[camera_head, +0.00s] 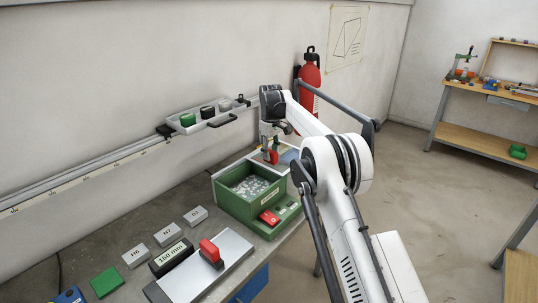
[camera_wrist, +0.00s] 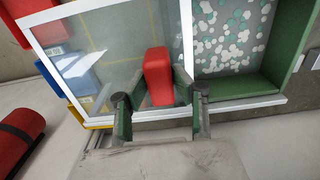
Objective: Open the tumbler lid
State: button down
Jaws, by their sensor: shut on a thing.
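The tumbler (camera_head: 232,205) is a green box with pale and green chips in it, on the bench. Its lid (camera_wrist: 105,62) is a clear panel in a white frame, with a red block handle (camera_wrist: 158,70). In the wrist view the panel lies to the left of the chips (camera_wrist: 228,40), which show uncovered on the right. My gripper (camera_wrist: 156,98) is shut on the red handle, one finger on each side. In the head view my gripper (camera_head: 270,153) is at the tumbler's far end, and my arm hides part of the lid.
Blue (camera_wrist: 77,72) and red bins lie under or beside the panel's left end. A fire extinguisher (camera_head: 310,75) hangs on the wall behind. A wall tray (camera_head: 207,118) is to the left. Blocks and a red-handled plate (camera_head: 205,270) stand on the near bench.

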jog(key=c, duration=1.4)
grip_release()
jog(key=shift+c, duration=0.2)
notch_tip(320, 180, up, 12)
